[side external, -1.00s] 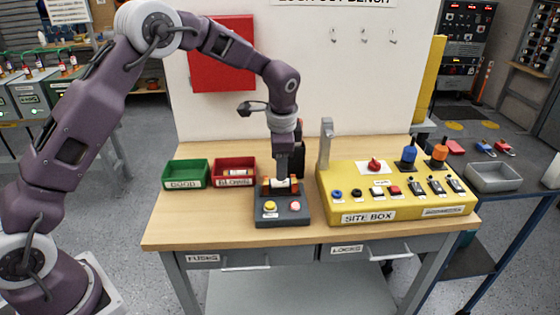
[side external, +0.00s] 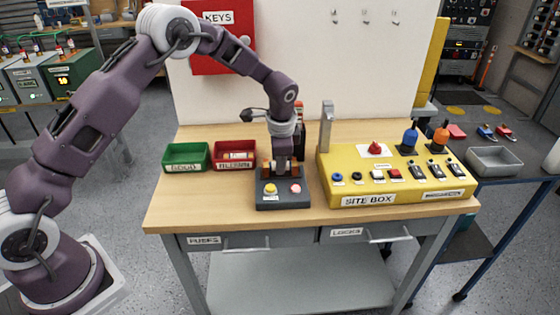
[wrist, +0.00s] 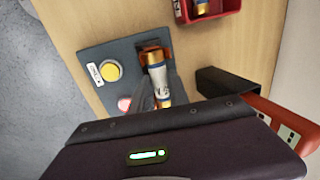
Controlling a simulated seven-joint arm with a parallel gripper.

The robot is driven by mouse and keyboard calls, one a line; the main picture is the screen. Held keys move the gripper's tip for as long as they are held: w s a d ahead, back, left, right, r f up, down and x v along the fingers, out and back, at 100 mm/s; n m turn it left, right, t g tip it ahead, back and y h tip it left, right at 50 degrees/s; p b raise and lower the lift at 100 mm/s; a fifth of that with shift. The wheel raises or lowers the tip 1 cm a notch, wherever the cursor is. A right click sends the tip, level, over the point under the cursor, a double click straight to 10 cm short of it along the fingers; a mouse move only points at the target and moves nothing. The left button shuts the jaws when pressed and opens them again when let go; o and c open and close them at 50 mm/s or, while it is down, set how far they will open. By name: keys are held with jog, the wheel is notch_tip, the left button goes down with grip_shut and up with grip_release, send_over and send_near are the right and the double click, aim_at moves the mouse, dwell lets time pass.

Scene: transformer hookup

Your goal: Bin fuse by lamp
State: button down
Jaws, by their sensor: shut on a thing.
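The fuse (wrist: 157,78), pale-bodied with brass ends and blue bands, lies at the orange clips of the dark grey tester (side external: 283,204). My gripper (side external: 282,168) is down at the tester, its fingers (wrist: 163,92) shut on the fuse; from the side it mostly hides the fuse. I cannot tell whether the fuse is clear of the clips. The tester's front has a yellow button (side external: 270,188) and a pinkish-red lamp (side external: 295,188). Left of the tester stand a red bin (side external: 236,167), labelled BLOWN, and a green bin (side external: 186,168), labelled GOOD.
Another fuse (side external: 238,155) lies in the red bin; the green bin looks empty. The yellow site box (side external: 400,186) with switches stands close on the right, a grey post (side external: 326,125) at its back left. A dark upright object with an orange top stands behind my gripper. The bench front left is bare.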

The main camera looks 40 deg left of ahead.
jog(key=c, duration=1.9)
grip_release()
grip_shut()
jog(key=shift+r, duration=0.1)
jog(key=shift+r, duration=1.9)
jog(key=shift+r, duration=2.5)
